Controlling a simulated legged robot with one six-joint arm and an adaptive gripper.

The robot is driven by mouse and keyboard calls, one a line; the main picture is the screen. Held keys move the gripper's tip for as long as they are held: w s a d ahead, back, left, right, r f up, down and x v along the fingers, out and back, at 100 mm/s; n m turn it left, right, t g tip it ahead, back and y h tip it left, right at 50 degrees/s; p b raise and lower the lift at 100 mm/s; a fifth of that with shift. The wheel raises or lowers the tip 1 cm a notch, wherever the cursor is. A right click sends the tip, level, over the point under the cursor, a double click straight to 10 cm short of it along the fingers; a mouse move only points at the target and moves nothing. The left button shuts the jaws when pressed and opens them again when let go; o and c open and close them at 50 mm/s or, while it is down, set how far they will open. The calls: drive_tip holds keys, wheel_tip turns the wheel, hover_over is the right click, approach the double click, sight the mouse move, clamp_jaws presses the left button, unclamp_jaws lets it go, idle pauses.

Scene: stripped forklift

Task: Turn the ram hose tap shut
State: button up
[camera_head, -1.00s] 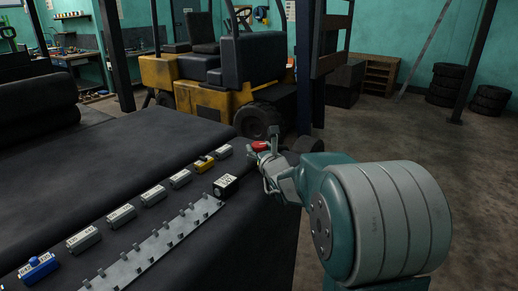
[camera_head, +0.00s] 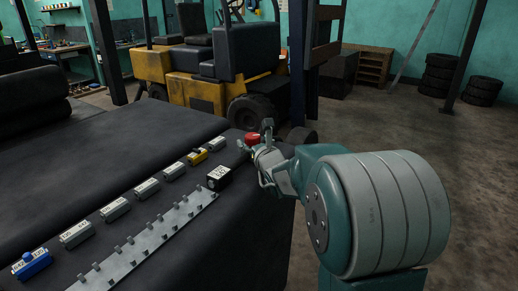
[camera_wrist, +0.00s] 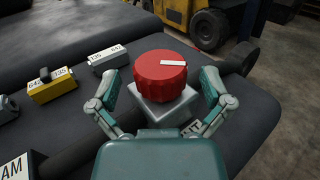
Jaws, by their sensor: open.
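The tap is a ribbed red round knob (camera_wrist: 160,76) with a white pointer bar on top, set on a pale square block (camera_wrist: 163,112). In the wrist view the white bar lies nearly crosswise, on the knob's right side. The knob also shows in the head view (camera_head: 252,138) at the far end of the dark bench. My gripper (camera_wrist: 166,92) is open, with one finger on the left and one on the right of the knob. I cannot tell whether either finger touches it. In the head view my gripper (camera_head: 256,146) partly hides the block.
A black block with a white label (camera_head: 219,177) sits close by on the bench. A pegged metal rail (camera_head: 150,243) and a row of labelled blocks, including a yellow one (camera_head: 198,156) and a blue one (camera_head: 32,263), lie leftward. The forklift (camera_head: 215,80) stands behind.

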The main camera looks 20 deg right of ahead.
drive_tip(key=s, duration=1.1)
drive_tip(key=shift+a, duration=0.3)
